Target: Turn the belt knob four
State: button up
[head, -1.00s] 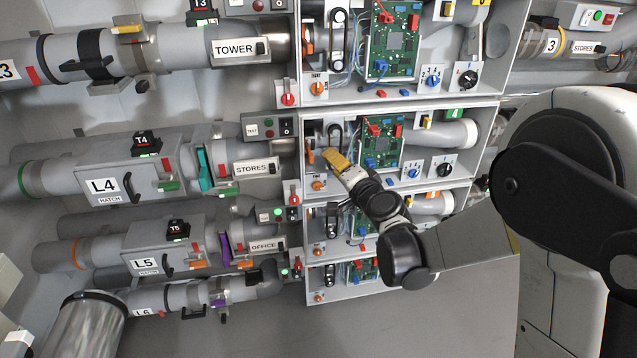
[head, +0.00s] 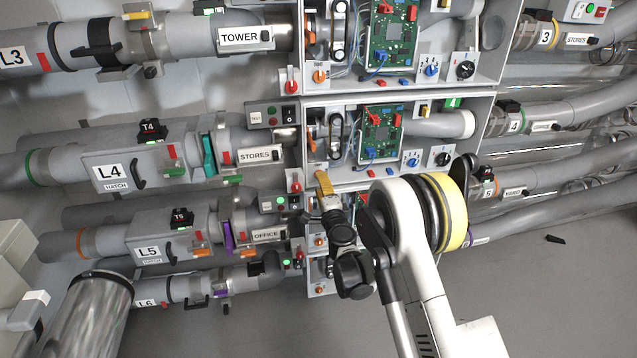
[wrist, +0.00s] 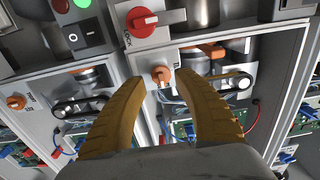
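The fourth box (head: 397,183), in the row of the L4 pipe, holds a belt loop (head: 336,130) and a green circuit board. Its orange belt knob is hidden behind my gripper (head: 323,178) in the head view. In the wrist view an orange knob (wrist: 160,75) sits on a pale panel between the tips of my yellow gripper fingers (wrist: 160,86). I take it for belt knob four. The fingers stand apart with a gap on both sides of the knob. I cannot tell their exact depth to it.
A red knob (wrist: 142,22) on a lock plate is close beyond the fingertips. A neighbouring orange knob (wrist: 16,102) and belt (wrist: 82,106) are at left. The third box's orange knob (head: 320,76) is above, the fifth's (head: 319,240) below.

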jog(key=x, duration=0.3)
jog(key=shift+w+a+b, duration=0.1)
jog(key=shift+w+b, duration=0.25)
jog(key=shift+b, duration=0.05)
jog(key=shift+r, duration=0.1)
grip_shut()
